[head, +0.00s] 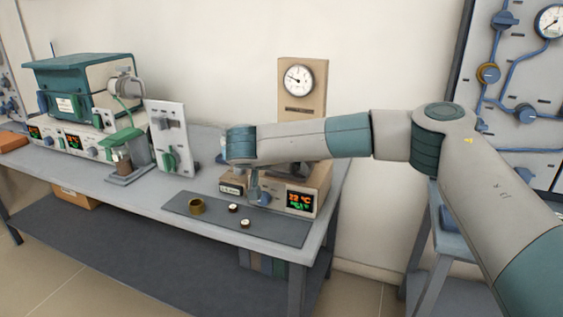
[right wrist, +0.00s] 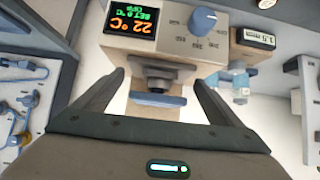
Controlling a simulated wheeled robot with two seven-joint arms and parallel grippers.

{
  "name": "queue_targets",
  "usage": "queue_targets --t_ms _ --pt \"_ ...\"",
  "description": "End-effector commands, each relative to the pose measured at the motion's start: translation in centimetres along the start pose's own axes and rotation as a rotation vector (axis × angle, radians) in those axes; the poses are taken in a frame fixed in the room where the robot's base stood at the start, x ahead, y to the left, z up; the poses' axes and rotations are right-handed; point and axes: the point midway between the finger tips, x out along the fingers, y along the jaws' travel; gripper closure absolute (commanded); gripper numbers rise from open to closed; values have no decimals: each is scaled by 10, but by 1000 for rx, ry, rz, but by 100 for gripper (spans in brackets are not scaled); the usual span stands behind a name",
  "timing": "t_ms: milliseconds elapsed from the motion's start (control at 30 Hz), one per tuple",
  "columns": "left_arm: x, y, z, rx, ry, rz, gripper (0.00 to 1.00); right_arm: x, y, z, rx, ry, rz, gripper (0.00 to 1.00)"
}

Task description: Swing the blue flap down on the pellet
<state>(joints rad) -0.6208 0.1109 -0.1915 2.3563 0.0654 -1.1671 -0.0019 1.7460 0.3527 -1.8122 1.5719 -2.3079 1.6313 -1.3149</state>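My left gripper is out of view.
A grey mat (head: 180,208) in front of the unit holds a brass ring (head: 196,206) and two small dark pucks with white tops (head: 234,208). A gauge post (head: 300,105) stands behind the unit. A green-lidded furnace (head: 85,85) and a white switch panel (head: 165,130) stand left.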

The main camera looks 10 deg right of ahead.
Motion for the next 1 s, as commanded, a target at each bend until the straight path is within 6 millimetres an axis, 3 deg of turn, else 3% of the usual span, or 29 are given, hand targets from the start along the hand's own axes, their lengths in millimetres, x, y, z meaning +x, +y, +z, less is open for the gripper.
queue_targets --t_ms 367,567,1000 --pt "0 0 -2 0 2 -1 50 -5 -1 -8 9 9 -3 11" --pt "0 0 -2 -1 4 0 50 -20 -2 -9 9 11 -6 11" --pt "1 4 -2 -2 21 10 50 -100 -1 -7 7 10 -6 11"
